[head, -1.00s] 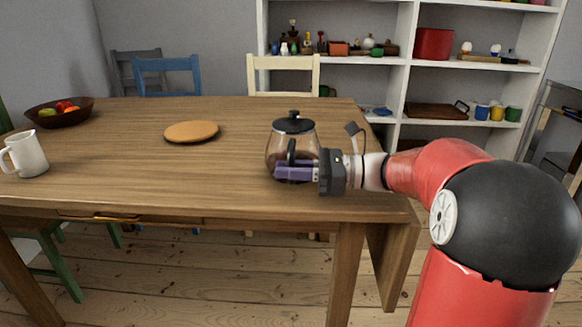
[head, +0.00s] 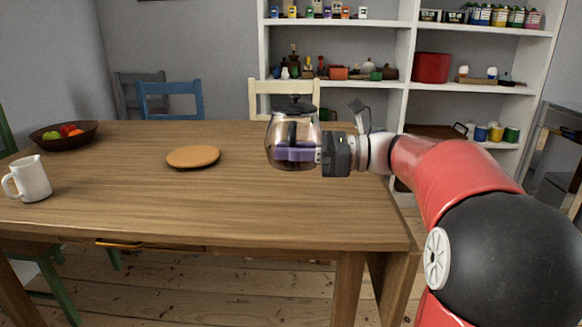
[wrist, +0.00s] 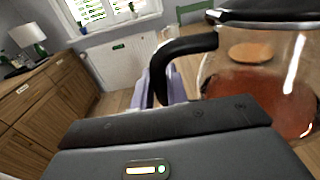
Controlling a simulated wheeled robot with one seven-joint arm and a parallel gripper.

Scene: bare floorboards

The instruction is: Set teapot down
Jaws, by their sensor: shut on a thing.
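The teapot (head: 305,125) is glass with a black lid and black handle, and holds some reddish-brown liquid. My gripper (head: 297,152) has purple fingers and is shut on the teapot's handle, at the right part of the table in the head view. The teapot is upright and looks raised above the tabletop, though the gap is hard to judge. In the wrist view the teapot (wrist: 290,85) fills the right side, with its handle between the fingers (wrist: 165,85). A round orange-brown trivet (head: 193,156) lies on the wooden table (head: 200,205), left of the teapot.
A white pitcher (head: 30,178) stands at the table's left front. A fruit bowl (head: 64,137) is behind it. Blue (head: 170,100) and cream (head: 284,90) chairs stand at the far edge. The tabletop between the trivet and the teapot is clear.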

